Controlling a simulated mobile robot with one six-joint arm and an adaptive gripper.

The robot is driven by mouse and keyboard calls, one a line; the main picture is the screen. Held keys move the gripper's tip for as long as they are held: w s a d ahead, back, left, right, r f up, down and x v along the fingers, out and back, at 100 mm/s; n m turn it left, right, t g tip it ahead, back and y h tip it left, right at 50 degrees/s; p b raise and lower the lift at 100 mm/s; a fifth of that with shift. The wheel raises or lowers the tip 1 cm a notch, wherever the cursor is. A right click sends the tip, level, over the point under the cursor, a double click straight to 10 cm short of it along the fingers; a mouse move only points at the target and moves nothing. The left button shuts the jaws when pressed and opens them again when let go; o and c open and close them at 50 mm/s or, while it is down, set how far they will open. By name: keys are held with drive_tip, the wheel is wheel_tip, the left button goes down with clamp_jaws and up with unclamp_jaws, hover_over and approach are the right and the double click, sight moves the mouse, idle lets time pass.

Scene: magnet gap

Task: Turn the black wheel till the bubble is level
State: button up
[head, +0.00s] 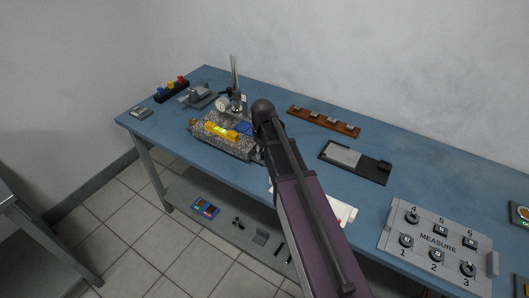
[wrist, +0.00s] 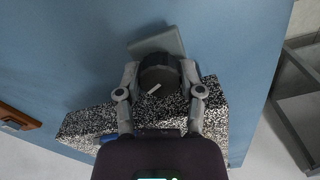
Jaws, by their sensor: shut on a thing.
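The black wheel (wrist: 158,70) shows in the wrist view, a dark round knob with a pale mark on its face, at the edge of a speckled granite plate (wrist: 85,122). My gripper (wrist: 160,75) is shut on it, one finger on each side. In the head view the granite plate (head: 236,147) lies on the blue bench, and a yellow level (head: 220,131) rests on top of it. The bubble is too small to read. My arm hides the wheel and my fingers in the head view.
A dial gauge stand (head: 235,85) stands behind the plate. A wooden rack (head: 323,121) and a black tray (head: 370,168) lie to the right, with a grey MEASURE board (head: 437,240) farther right. Small tools lie on the lower shelf.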

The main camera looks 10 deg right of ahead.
drive_tip(key=n, duration=0.5)
drive_tip(key=shift+n, duration=0.3)
drive_tip(key=n, duration=1.3)
drive_tip(key=shift+n, duration=0.4)
drive_tip(key=o, duration=0.9)
drive_tip(key=shift+r, duration=0.15)
